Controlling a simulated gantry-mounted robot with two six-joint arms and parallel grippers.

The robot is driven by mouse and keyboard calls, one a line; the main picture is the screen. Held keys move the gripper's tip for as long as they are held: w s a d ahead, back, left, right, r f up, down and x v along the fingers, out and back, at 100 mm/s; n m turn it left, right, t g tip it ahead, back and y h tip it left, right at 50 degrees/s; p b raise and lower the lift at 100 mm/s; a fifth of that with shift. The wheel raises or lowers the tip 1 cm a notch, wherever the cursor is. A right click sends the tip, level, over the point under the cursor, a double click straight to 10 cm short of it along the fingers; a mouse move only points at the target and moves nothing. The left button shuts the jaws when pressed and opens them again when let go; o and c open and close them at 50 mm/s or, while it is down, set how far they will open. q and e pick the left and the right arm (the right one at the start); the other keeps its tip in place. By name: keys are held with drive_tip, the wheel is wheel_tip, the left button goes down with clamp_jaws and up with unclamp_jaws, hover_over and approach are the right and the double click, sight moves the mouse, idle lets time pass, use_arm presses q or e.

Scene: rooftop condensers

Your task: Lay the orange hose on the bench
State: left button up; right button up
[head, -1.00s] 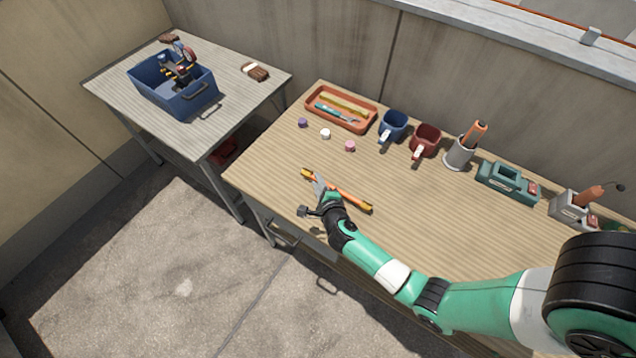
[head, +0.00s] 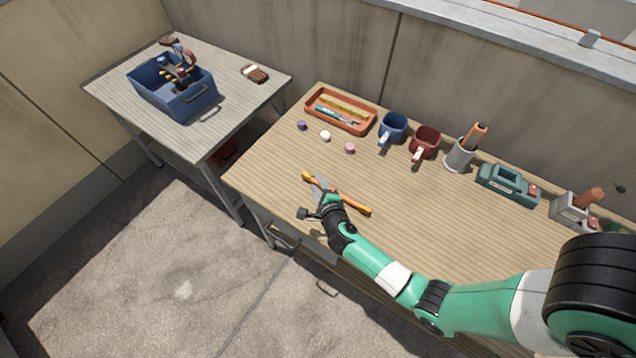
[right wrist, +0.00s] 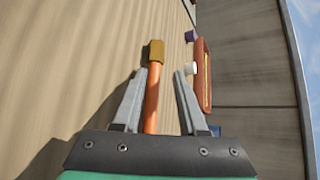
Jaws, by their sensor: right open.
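The orange hose (head: 352,201), a short straight piece with yellow-brown ends, lies at a slant over the front left part of the wooden bench (head: 430,205) and appears to rest on it. My right gripper (head: 319,184) is open over the hose, near its left end. In the right wrist view the hose (right wrist: 153,95) runs between the spread fingers of the gripper (right wrist: 160,72), closer to the left finger. Part of the hose is hidden by the gripper. My left gripper is not in view.
Small caps (head: 325,136) lie before the tray. A blue bin (head: 150,90) stands on the left table.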

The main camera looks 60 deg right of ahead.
drive_tip(key=p+v, duration=0.4)
drive_tip(key=v, duration=0.6)
drive_tip(key=shift+s+a+r, duration=0.1)
drive_tip(key=shift+s+a, duration=0.1)
drive_tip(key=shift+a, duration=0.05)
drive_tip(key=shift+s+a+r, duration=0.15)
drive_tip(key=shift+s+a, duration=0.15)
drive_tip(key=shift+s, duration=0.1)
